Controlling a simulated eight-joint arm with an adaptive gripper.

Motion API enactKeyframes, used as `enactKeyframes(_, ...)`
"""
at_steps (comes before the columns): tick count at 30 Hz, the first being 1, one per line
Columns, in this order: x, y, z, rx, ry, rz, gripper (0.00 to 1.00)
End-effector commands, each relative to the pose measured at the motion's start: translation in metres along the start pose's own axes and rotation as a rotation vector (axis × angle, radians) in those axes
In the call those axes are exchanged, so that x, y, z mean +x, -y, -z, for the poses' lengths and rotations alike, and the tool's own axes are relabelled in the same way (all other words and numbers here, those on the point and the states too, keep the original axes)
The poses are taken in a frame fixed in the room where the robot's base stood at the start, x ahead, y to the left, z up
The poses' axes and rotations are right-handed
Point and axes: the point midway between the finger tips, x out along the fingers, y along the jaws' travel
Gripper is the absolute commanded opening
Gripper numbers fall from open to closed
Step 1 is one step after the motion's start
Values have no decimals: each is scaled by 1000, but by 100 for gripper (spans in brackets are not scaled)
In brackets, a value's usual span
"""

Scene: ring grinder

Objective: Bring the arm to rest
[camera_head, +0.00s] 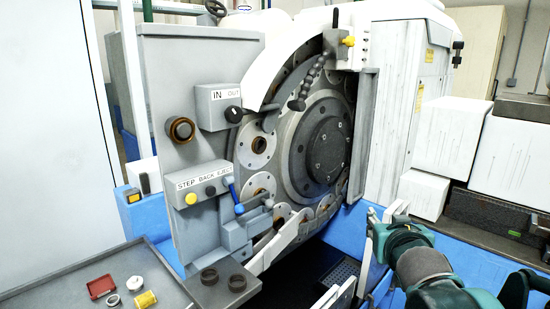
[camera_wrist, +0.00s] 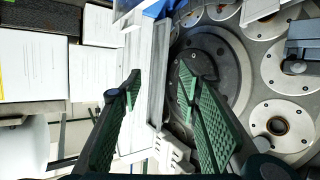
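My gripper (camera_wrist: 160,73) shows in the wrist view as two green ribbed fingers. They are spread apart, with nothing between them. Behind the fingers are the grey wheel face (camera_wrist: 205,70) and a pale machine panel (camera_wrist: 145,60); I see no contact with either. In the head view my teal and grey arm is at the lower right, in front of the blue machine base. I cannot make out the fingertips clearly there. The ring grinder's large round wheel (camera_head: 322,148) stands in the middle of that view.
A control box with IN/OUT (camera_head: 217,104) and a STEP BACK EJECT panel (camera_head: 198,186) stand left of the wheel. A jointed hose (camera_head: 311,78) hangs before it. A grey tray (camera_head: 75,285) at lower left holds a red dish (camera_head: 101,287) and rings (camera_head: 135,283).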

Motion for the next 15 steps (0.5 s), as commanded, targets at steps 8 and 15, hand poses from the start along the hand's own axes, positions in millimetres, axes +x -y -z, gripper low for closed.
enactKeyframes(8, -50, 4, -79, -6, 243, 16, 34)
enactKeyframes(15, -105, 22, -148, -27, 455, 87, 34)
